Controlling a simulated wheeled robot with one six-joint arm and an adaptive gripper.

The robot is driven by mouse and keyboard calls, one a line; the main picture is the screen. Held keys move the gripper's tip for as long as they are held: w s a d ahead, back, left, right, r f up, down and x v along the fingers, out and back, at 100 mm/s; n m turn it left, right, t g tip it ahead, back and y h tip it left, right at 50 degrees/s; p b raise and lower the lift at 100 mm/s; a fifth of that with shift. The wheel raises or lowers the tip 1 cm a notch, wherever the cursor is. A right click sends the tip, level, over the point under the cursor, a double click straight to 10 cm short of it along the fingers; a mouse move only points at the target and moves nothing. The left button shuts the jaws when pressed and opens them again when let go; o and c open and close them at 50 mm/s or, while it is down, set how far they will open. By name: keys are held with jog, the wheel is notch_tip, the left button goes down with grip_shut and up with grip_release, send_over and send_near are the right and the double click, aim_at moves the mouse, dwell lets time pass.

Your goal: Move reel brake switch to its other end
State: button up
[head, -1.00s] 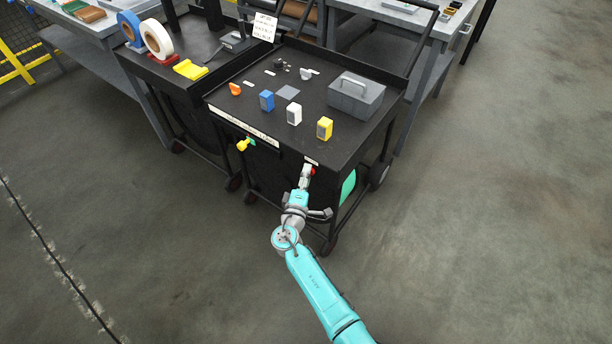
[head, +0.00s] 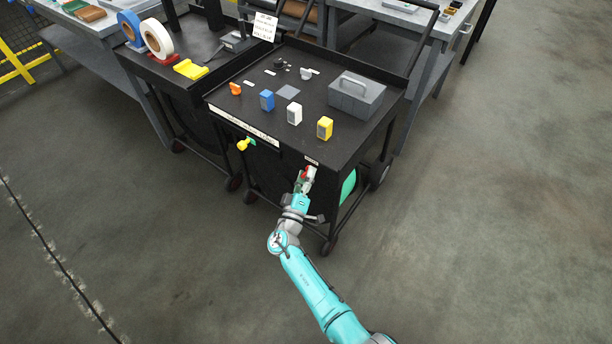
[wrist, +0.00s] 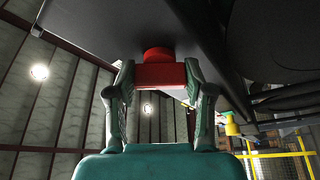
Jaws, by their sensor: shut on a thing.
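The reel brake switch is a red part on the front face of the black cart, near its right corner. In the wrist view the red switch (wrist: 160,76) shows as a bar with a round red base behind it, set against the dark panel. My gripper (wrist: 160,88) has a finger on each side of the red bar and is shut on it. In the head view my gripper (head: 305,182) is at the cart's front, below a small label (head: 311,160), and mostly hides the switch. I cannot tell which end the switch is at.
The black cart's top (head: 262,127) holds a blue block (head: 267,100), a white block (head: 294,114), a yellow block (head: 325,128) and a grey handled box (head: 356,96). A yellow knob (head: 243,145) sticks out of the front, left of my gripper. The floor right of the cart is clear.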

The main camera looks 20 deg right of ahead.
jog(key=shift+f, duration=0.1)
jog(key=o, duration=1.2)
jog(key=shift+c, duration=0.2)
jog(key=shift+s, duration=0.1)
jog(key=v, duration=1.2)
